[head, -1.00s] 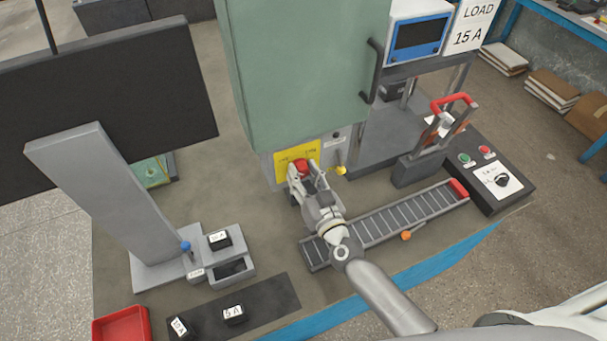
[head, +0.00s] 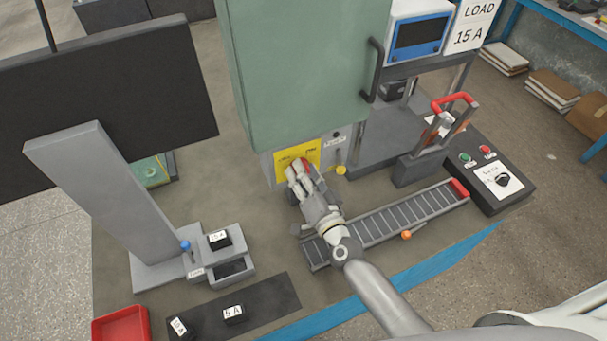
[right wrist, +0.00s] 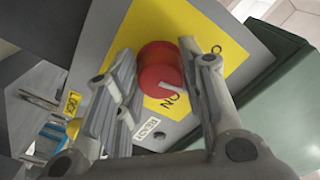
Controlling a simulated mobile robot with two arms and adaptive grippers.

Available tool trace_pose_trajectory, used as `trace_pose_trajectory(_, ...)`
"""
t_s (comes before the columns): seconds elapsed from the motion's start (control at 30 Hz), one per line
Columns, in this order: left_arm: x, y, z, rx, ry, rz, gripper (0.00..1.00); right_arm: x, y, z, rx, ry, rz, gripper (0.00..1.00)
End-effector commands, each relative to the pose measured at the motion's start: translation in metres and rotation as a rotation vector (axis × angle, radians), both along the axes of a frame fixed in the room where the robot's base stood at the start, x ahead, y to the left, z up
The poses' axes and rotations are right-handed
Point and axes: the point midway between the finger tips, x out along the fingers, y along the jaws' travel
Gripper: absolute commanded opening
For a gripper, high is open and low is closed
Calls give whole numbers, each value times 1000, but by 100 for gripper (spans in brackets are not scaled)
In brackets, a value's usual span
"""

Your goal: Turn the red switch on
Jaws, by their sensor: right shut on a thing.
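The red switch (right wrist: 160,72) is a round knob on a yellow plate (right wrist: 205,30) on the front of the green cabinet. In the right wrist view a pale mark on the knob points toward the "ON" lettering. My right gripper (head: 303,172) is shut on the knob, with one finger on each side of it; it also shows in the right wrist view (right wrist: 160,80). In the head view the fingers hide most of the knob. My left gripper is in neither view.
A yellow-tipped lever (head: 341,170) stands just right of the yellow plate. A grey roller track (head: 385,225) lies under my right arm. A red-handled switch (head: 435,140) and a control box (head: 490,175) stand to the right. The green cabinet (head: 300,70) rises above the knob.

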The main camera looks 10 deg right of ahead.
Motion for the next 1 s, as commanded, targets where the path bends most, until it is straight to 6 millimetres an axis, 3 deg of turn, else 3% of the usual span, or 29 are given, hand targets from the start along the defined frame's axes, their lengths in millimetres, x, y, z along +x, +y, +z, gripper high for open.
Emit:
trace_pose_trajectory(0.6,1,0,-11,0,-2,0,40,0,1,0,575,112,0,13)
trace_pose_trajectory(1.0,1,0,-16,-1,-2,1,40,0,1,0,864,170,0,13)
